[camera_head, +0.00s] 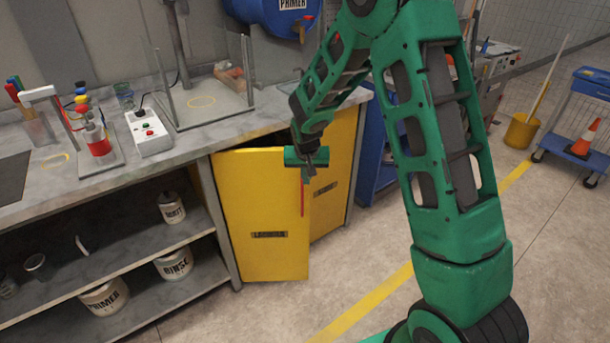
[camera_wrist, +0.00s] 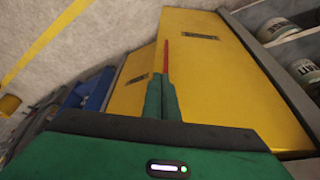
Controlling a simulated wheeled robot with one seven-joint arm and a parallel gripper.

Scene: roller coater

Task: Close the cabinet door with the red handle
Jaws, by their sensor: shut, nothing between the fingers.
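The yellow cabinet door with the red handle (camera_head: 256,220) stands partly open under the counter, its free edge swung out to the right. Its red handle (camera_head: 302,198) is a thin vertical bar near that edge. My gripper (camera_head: 309,172) is at the top of the door near the handle, with its fingers shut and empty. In the wrist view the shut green fingers (camera_wrist: 161,82) point toward the door (camera_wrist: 230,75), and the red handle (camera_wrist: 166,56) shows just beyond their tips. I cannot tell whether they touch it. A second yellow door (camera_head: 335,175) is to the right.
Open shelves with white cans (camera_head: 172,207) are left of the cabinet. The grey counter (camera_head: 180,150) above carries a glass enclosure and a white switch box (camera_head: 148,131). A blue cabinet (camera_head: 376,160) stands to the right. The floor in front is clear.

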